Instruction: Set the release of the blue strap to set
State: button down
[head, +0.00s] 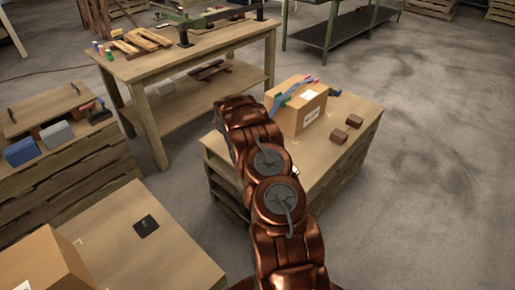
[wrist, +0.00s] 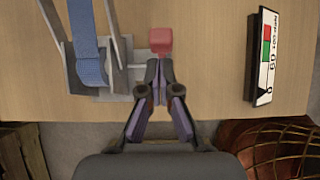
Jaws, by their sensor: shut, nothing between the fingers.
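In the wrist view a blue strap (wrist: 88,52) runs through a grey metal bracket (wrist: 122,58) at the upper left. A red knob or lever end (wrist: 160,40) stands to the right of the bracket; a pale bar below it seems to link to the bracket. My gripper (wrist: 158,68) is shut and empty, its fingertips just below the red end in the picture. I cannot tell whether they touch it. In the head view a carton (head: 300,108) with blue, green and red parts on top stands on a bench; my arm hides the gripper.
A black-framed panel (wrist: 263,55) with white, green and red areas lies to the right in the wrist view. A wooden table (head: 190,62) stands behind; open floor lies to the right.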

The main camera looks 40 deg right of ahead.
jog(key=shift+r, duration=0.15)
jog(key=shift+r+p, duration=0.5)
jog(key=shift+r, duration=0.15)
jog(key=b+v, duration=0.2)
jog(key=v, duration=1.1)
dwell(0.6)
